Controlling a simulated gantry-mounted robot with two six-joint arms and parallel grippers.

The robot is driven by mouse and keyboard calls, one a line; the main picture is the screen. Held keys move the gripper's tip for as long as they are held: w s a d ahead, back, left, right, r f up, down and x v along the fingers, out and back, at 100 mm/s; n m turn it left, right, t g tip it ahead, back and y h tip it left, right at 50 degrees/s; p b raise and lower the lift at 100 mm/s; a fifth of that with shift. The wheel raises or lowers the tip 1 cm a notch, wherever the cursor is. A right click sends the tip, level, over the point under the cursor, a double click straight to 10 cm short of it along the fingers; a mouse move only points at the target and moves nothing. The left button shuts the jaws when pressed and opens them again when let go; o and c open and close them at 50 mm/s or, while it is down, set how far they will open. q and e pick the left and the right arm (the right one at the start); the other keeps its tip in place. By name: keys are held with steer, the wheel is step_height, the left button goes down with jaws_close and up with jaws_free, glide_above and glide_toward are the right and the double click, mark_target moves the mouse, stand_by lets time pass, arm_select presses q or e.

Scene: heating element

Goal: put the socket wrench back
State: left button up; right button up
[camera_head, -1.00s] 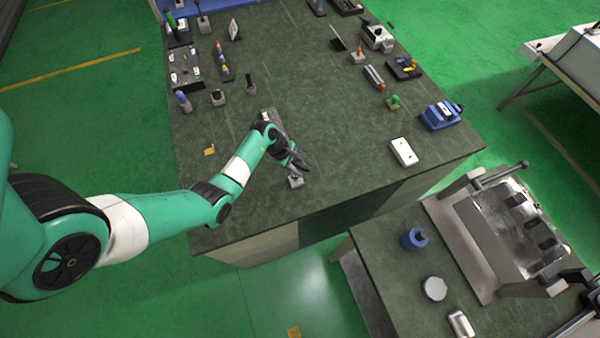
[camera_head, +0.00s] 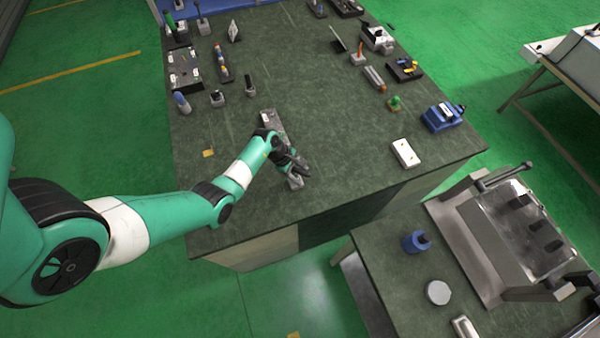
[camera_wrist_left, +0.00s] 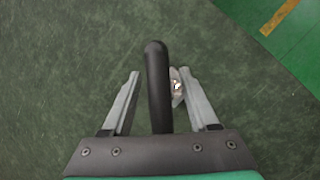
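My left gripper (camera_head: 302,168) is low over the near part of the dark green worktable, at a small grey block (camera_head: 295,184). In the left wrist view my left gripper (camera_wrist_left: 160,76) is open. A black rounded handle (camera_wrist_left: 157,88), which looks like the socket wrench's, stands between its fingers, with a gap on each side. A small shiny metal part (camera_wrist_left: 176,86) shows beside the handle, partly behind the right finger. The handle's lower end is hidden by the gripper body. My right gripper is not in view.
A grey flat plate (camera_head: 270,121) lies just behind the left wrist. A white block (camera_head: 405,153) and a blue vise (camera_head: 441,117) stand to the right. Several tools in holders stand farther back. A lower table with a blue cylinder (camera_head: 415,242) is at the lower right.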

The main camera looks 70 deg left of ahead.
arm_select(q)
steer(key=shift+r+p, duration=0.3)
steer(key=shift+r, duration=0.05)
steer(key=p+v, duration=0.3)
steer(key=v, duration=0.8)
steer(key=shift+s+r+p, duration=0.2)
steer(key=shift+p, duration=0.2)
steer(key=shift+a, duration=0.1)
